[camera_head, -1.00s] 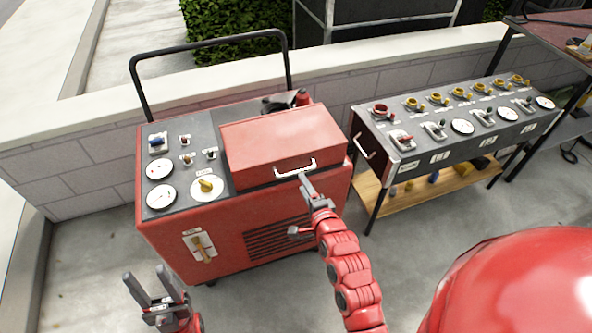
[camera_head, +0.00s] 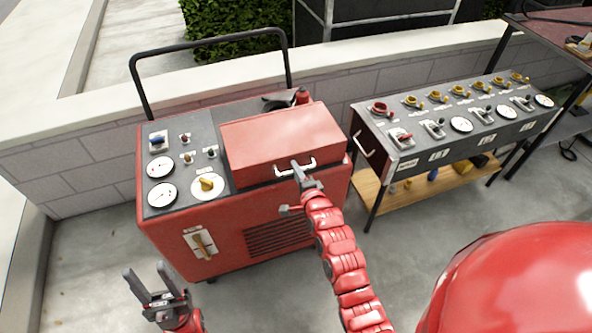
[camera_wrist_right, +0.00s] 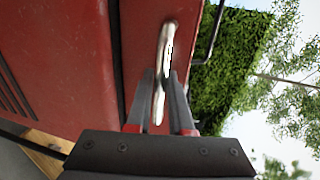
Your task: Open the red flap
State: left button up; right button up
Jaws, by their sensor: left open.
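The red flap (camera_head: 280,140) is a closed, box-like red lid on top of the red cart (camera_head: 215,235). Its pale metal handle (camera_head: 312,165) is on the front face. It also shows in the right wrist view as a pale bar (camera_wrist_right: 165,55). My right gripper (camera_head: 297,171) is at the left part of the handle. In the right wrist view its two fingers (camera_wrist_right: 162,85) stand on either side of the bar, apart, with some gap visible; contact is unclear. My left gripper (camera_head: 150,272) is open and empty, low at the front left of the cart.
The cart's panel has gauges (camera_head: 161,167) and a yellow knob (camera_head: 206,183) left of the flap. A black push bar (camera_head: 210,42) rises behind. A grey control table (camera_head: 440,160) stands right. A low wall (camera_head: 60,170) runs behind.

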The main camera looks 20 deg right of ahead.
grip_shut()
dwell(0.8)
